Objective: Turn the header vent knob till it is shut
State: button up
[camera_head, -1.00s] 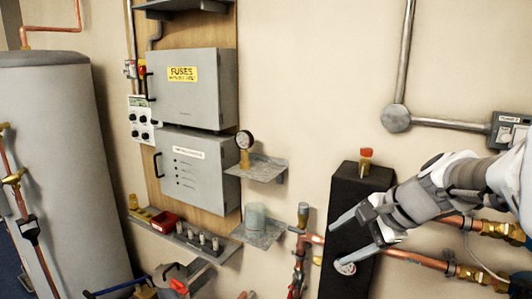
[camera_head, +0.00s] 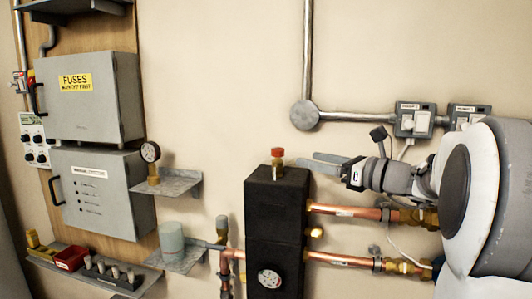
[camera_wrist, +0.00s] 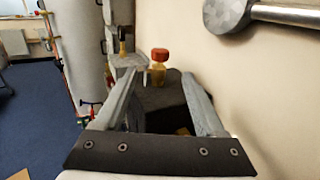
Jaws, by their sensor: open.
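The header vent has a red knob (camera_head: 277,153) on a brass stem, on top of the tall black header block (camera_head: 276,225). In the wrist view the red knob (camera_wrist: 159,55) shows between the two finger lines, just beyond the fingertips. My gripper (camera_head: 308,162) is open and empty, just right of the knob and roughly level with it. In the wrist view my gripper (camera_wrist: 160,80) has one finger on each side, with the header top below and beyond. I see no contact with the knob.
Copper pipes (camera_head: 345,211) leave the header's right side below my gripper. A round gauge (camera_head: 269,278) sits on the header front. A metal conduit box (camera_head: 305,115) is on the wall above. A shelf with a dial gauge (camera_head: 150,152) is to the left.

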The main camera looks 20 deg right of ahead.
aim_at(278, 153)
jog(key=x, duration=1.4)
jog(key=shift+w, duration=0.1)
grip_shut()
